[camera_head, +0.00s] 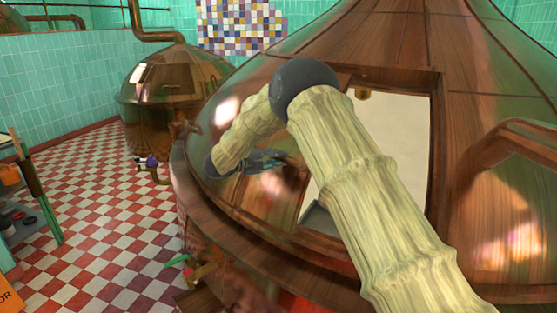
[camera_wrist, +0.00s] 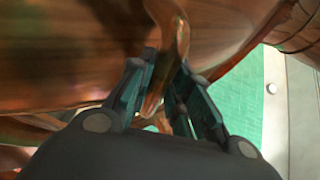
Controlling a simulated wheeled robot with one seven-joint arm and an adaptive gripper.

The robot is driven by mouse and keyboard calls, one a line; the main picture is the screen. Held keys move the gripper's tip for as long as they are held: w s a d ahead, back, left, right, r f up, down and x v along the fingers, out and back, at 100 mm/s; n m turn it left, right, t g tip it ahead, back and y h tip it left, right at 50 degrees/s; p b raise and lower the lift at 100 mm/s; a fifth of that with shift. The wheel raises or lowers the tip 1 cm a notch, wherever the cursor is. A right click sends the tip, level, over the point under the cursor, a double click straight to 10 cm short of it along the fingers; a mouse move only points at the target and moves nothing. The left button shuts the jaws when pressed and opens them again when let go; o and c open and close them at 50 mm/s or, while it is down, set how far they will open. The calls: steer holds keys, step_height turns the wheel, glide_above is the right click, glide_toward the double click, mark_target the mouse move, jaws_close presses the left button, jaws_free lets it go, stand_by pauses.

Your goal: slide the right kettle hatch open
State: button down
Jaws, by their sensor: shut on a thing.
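The large copper kettle (camera_head: 235,105) fills the right of the head view. A rectangular hatch opening (camera_head: 405,130) in its sloping wall shows a pale interior, with my arm crossing in front of it. My gripper (camera_head: 268,160) is at the copper surface left of this opening. In the wrist view my gripper (camera_wrist: 167,62) has its two fingers on either side of a curved copper handle (camera_wrist: 180,35), shut on it. The handle's lower end shows between the fingers. The hatch panel's edges are hard to tell from the reflective copper.
A raised copper frame (camera_head: 510,135) stands at the far right. A smaller copper kettle (camera_head: 172,90) is at the back left. The checkered floor (camera_head: 100,200) is mostly clear; a cart with tools (camera_head: 22,205) stands at the left edge.

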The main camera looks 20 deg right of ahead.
steer(key=c, duration=1.7)
jaws_free()
steer(key=shift+s+d+f, duration=0.15)
steer(key=shift+s, duration=0.25)
steer(key=o, duration=0.4)
steer(key=shift+s+d+r, duration=0.15)
steer(key=shift+s+r, duration=0.15)
steer(key=shift+s, duration=0.05)
steer(key=shift+s+d+r, duration=0.15)
steer(key=shift+s+r, duration=0.05)
steer(key=shift+w+f, duration=0.65)
steer(key=shift+w, duration=0.1)
steer(key=shift+s+r, duration=0.15)
steer(key=shift+s, duration=0.05)
steer(key=v, duration=1.1)
steer(key=shift+a, duration=0.45)
